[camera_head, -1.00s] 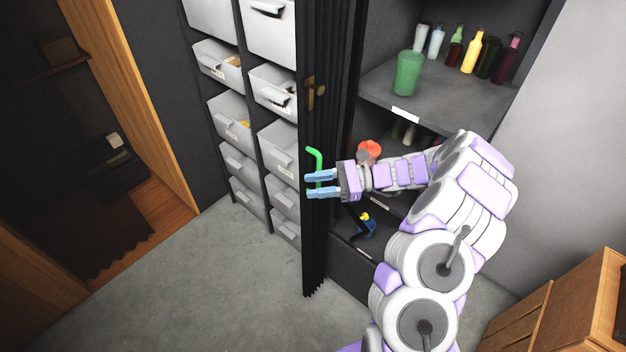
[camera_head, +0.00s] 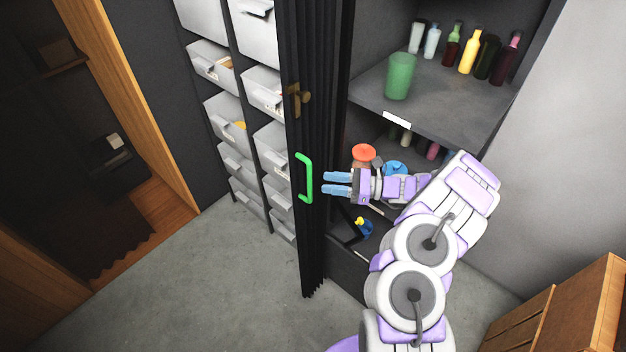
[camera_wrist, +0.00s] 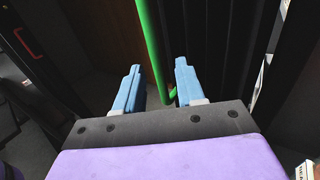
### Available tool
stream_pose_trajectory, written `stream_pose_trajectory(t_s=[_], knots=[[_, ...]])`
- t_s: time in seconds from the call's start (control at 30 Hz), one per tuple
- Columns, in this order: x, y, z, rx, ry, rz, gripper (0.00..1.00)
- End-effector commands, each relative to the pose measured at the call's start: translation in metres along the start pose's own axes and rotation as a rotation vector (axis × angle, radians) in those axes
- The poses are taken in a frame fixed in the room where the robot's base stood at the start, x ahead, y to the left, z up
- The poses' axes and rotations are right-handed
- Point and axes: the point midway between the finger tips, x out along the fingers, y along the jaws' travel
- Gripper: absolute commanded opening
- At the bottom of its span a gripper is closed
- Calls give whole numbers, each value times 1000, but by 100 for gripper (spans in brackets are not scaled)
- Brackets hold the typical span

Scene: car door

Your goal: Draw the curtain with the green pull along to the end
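The black pleated curtain (camera_head: 311,240) hangs bunched in a narrow strip between the drawer columns and the open shelves. Its green pull (camera_head: 309,178), an upright bar handle, is on the curtain's edge. My gripper (camera_head: 337,183) is just right of the pull in the head view, at about its mid-height. The fingers are apart with nothing held. In the wrist view the green pull (camera_wrist: 150,40) runs down beyond the left finger, and its lower end shows between the fingers of my gripper (camera_wrist: 158,88). The pull looks clear of the fingers.
Shelves with a green cup (camera_head: 400,76) and several bottles (camera_head: 470,52) are on the right, behind my arm. Grey drawers (camera_head: 226,118) stand left of the curtain. A wooden cabinet (camera_head: 570,305) is at lower right. The floor (camera_head: 190,285) in front is clear.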

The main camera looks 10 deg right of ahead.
Motion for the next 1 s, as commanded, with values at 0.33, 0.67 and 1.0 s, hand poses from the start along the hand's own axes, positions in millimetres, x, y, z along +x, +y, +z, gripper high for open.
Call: stream_pose_trajectory(t_s=[0.33, 0.67, 1.0], knots=[[56, 5, 0, -1, 5, 6, 39], [53, -1, 0, 0, 0, 0, 39], [60, 3, 1, -2, 4, 3, 11]])
